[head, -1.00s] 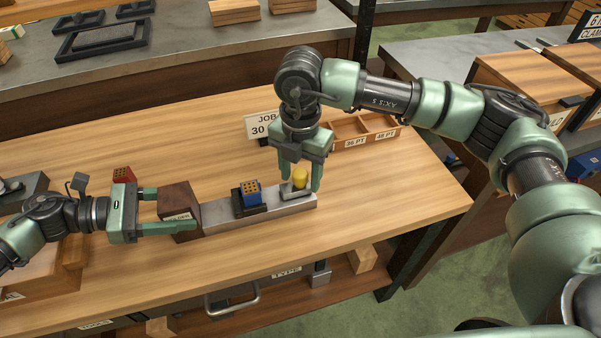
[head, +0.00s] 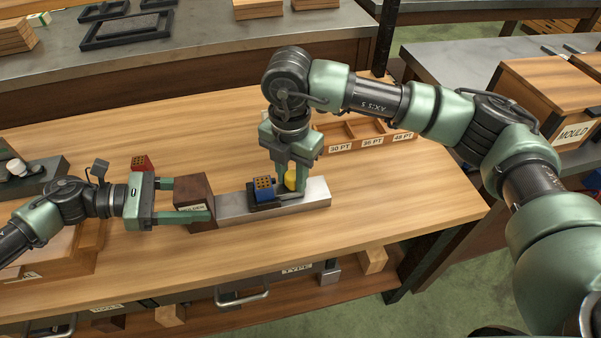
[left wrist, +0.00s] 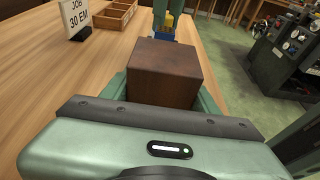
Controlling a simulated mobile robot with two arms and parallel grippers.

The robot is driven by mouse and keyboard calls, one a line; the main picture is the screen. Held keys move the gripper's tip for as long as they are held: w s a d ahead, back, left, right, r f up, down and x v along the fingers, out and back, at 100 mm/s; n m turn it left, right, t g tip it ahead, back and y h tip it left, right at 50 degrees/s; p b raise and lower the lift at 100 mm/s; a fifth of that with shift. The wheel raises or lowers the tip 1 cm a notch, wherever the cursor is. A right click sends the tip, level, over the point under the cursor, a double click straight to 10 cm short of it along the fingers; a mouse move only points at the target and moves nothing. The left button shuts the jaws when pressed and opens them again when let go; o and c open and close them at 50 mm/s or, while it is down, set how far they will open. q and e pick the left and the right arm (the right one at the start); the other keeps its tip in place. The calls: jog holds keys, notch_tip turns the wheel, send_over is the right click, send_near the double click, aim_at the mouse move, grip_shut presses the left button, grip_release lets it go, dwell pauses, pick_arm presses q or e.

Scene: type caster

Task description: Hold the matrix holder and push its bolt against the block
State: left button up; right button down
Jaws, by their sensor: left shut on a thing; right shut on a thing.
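The matrix holder is a dark wooden block (head: 195,192) with a light metal bar (head: 318,193) running to its right. My left gripper (head: 187,201) is shut on the wooden block, one finger on each side; the block also shows in the left wrist view (left wrist: 165,75). A blue block with orange dots (head: 264,188) sits in a dark seat on the bar. The bolt is on the bar just right of it, with a yellow knob (head: 291,181). My right gripper (head: 292,189) is shut on the knob from above. The bolt looks against or very near the blue block; contact is partly hidden.
A divided wooden tray (head: 350,133) stands behind the right arm. A red dotted block (head: 142,163) lies behind my left gripper. A job sign (left wrist: 75,18) stands at left in the left wrist view. The bench (head: 420,205) is clear to the right.

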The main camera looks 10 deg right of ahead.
aim_at(292, 176)
jog(key=c, duration=1.1)
grip_release()
jog(key=shift+o, duration=0.2)
notch_tip(292, 176, up, 12)
jog(key=shift+s, duration=0.1)
